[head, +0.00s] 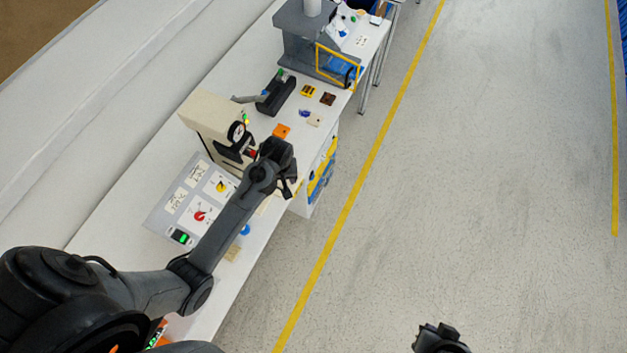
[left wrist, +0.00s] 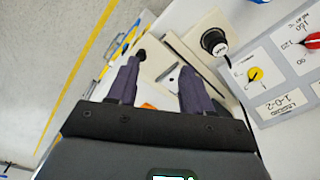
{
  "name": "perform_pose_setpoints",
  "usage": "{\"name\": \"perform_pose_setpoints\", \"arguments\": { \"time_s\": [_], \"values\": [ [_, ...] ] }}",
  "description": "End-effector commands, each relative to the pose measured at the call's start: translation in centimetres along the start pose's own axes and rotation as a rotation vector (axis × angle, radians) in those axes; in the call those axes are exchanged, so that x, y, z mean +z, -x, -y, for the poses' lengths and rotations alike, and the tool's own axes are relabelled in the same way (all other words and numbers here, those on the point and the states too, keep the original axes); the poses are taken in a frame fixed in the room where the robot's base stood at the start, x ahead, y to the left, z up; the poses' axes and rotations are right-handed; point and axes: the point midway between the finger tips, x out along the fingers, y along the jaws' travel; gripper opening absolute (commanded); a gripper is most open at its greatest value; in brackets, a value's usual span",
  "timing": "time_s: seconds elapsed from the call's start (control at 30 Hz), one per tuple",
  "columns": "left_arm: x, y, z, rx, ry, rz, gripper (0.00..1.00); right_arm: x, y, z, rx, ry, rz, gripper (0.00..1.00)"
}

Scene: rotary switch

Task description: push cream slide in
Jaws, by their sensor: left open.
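The cream machine (head: 208,113) stands on the white bench in the head view, with a black-and-white dial on its face. In the left wrist view its cream body (left wrist: 190,32) and black dial (left wrist: 214,42) are at upper right. A pale cream plate (left wrist: 160,62), seemingly the slide, shows between my fingers, with a dark round knob (left wrist: 140,55) near its left end. My left gripper (head: 288,172) is in front of the machine and partly hides its lower front. Its open fingers (left wrist: 157,80) straddle the plate; contact is unclear. My right gripper (head: 438,340) is over the floor.
A grey panel (head: 187,200) with red and yellow rotary knobs lies beside the machine. A grey stand with a yellow frame (head: 337,65) is farther back. The floor right of the bench is clear.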

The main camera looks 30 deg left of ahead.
Motion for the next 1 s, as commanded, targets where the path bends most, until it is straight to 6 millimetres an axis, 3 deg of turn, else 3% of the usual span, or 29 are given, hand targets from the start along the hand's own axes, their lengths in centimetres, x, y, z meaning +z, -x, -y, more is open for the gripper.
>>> {"name": "perform_pose_setpoints", "arguments": {
  "time_s": [0.1,0.3,0.57,1.0],
  "values": [
    [-2.9,-1.9,-1.7,0.006,0.096,0.029,0.5,0.6,-1.8,0.7,-0.014,-0.003,0.001,0.0],
    [-5.3,-2.9,-3.4,0.01,0.197,0.067,0.5,1.0,-2.8,0.9,-0.02,-0.009,0.002,0.0],
    [-5.7,-4.9,-3.7,0.009,0.219,0.079,0.5,1.0,-2.9,0.8,-0.018,-0.01,0.002,0.0],
    [-5.1,-11.7,-3.8,0.009,0.217,0.077,0.5,1.3,-3.5,0.5,-0.007,0.001,0.003,0.0]
  ]
}}
